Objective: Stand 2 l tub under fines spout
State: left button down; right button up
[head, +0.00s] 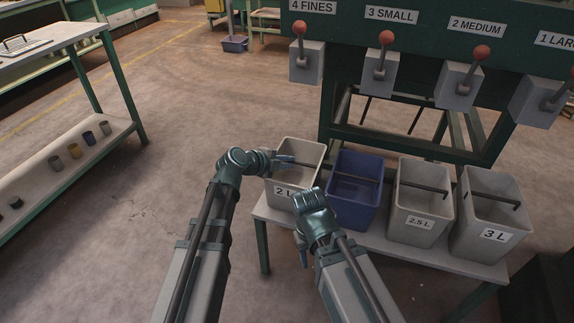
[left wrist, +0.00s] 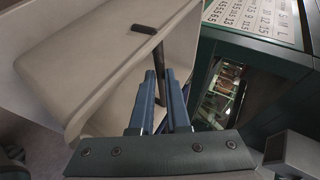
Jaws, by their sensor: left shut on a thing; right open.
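The light grey 2 L tub (head: 311,151) is at the left end of the low bench, left of the blue tub. It looks upright; its foot is partly hidden by my right arm, so contact with the bench is not clear. My left gripper (head: 284,161) is shut on the dark handle bar of this tub; the bar (left wrist: 157,50) runs between the blue fingers (left wrist: 160,88) in the left wrist view. My right gripper (head: 303,252) is open, pointing down in front of the bench. The grey fines outlet (head: 307,63) with its red-knobbed lever is higher and behind, under the "4 FINES" label (head: 313,7).
The blue tub (head: 353,205), 2.5 L tub (head: 418,238) and 3 L tub (head: 480,245) stand along the bench (head: 398,249). Green hopper framing (head: 420,147) is behind them. A shelf table (head: 85,160) with several small cups is at left. The floor between is clear.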

pick_arm(q)
jog(key=c, duration=1.3)
grip_release()
jog(key=shift+f, duration=0.1)
jog(key=shift+c, duration=0.2)
jog(key=o, duration=0.4)
jog(key=shift+o, duration=0.2)
jog(key=p+v, duration=0.5)
jog(key=v, duration=0.5)
jog(key=shift+s+r+p, duration=0.2)
jog(key=shift+r+p, duration=0.1)
jog(key=shift+r, duration=0.1)
jog(key=shift+p+v, duration=0.3)
jog(key=shift+v, duration=0.45)
jog(key=shift+f, duration=0.15)
